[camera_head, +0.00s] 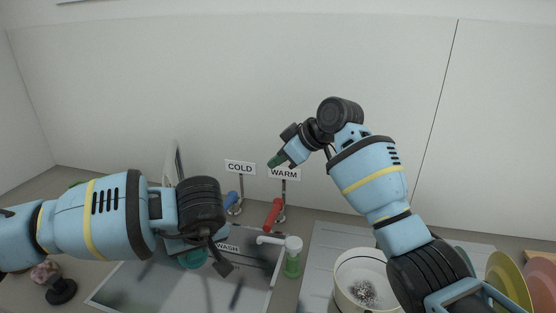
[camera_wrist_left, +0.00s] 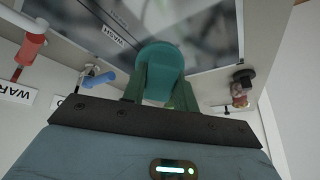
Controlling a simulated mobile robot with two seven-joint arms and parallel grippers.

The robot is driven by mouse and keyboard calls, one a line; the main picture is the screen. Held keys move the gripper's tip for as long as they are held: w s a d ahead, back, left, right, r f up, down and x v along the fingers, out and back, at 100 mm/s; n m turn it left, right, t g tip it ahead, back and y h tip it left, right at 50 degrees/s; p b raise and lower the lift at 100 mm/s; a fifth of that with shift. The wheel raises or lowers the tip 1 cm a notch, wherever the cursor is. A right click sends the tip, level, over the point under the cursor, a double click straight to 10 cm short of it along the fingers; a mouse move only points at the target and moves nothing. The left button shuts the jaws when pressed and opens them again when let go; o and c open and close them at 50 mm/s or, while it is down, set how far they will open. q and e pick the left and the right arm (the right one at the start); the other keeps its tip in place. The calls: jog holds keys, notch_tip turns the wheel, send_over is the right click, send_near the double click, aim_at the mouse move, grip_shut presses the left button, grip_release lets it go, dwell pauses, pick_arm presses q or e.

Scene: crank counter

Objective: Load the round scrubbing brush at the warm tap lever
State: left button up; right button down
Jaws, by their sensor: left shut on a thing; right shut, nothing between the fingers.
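My left gripper (camera_wrist_left: 158,92) is shut on a round teal thing (camera_wrist_left: 163,62), held over the sink marked WASH (camera_head: 240,270). The teal thing shows partly below the gripper in the head view (camera_head: 193,259); I see no bristles, so I cannot confirm that it is the scrubbing brush. The red warm tap lever (camera_head: 272,214) stands below the WARM sign (camera_head: 284,174), right of my left gripper and apart from it. The lever also shows at the left of the left wrist view (camera_wrist_left: 30,46). My right gripper (camera_head: 277,160) is shut and empty, raised by the WARM sign.
A blue lever (camera_head: 231,197) stands under the COLD sign (camera_head: 240,167). A white bowl (camera_head: 341,278) holds a grey scourer (camera_head: 363,291). A pinkish, black-based object (camera_head: 60,286) stands left; coloured plates (camera_head: 507,278) stand right.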

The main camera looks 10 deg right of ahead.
dwell(0.5)
pick_arm(q)
jog(key=s+d+r, duration=0.2)
jog(key=s+r, duration=0.2)
jog(key=shift+d, duration=0.4)
jog(key=shift+s, duration=0.1)
dwell(1.2)
